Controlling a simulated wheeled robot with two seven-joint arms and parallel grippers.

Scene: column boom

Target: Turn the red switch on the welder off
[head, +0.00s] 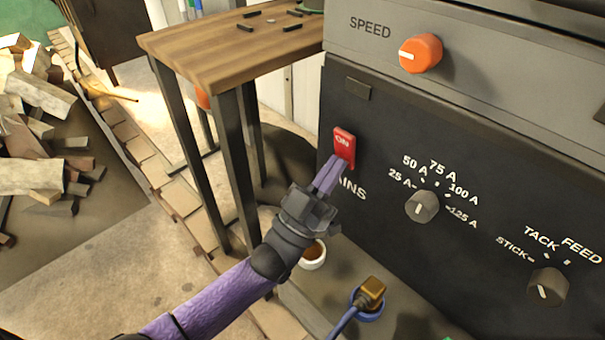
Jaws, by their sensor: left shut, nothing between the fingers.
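The welder (470,130) is a large dark machine with a grey top section, filling the right of the head view. Its red switch (344,142) sits on the left part of the black front panel, with "ON" readable on its upper part. My left gripper (329,177) is shut and empty. Its purple fingertips are at the lower end of the switch and overlap it in the picture; I cannot tell whether they touch. The gripper hides part of the label below the switch, leaving "INS" readable. My right gripper is not in view.
An orange SPEED knob (420,53) and grey knobs (422,206) (547,287) stick out of the panel. A wooden table (215,55) stands at left. Firewood (40,130) lies far left.

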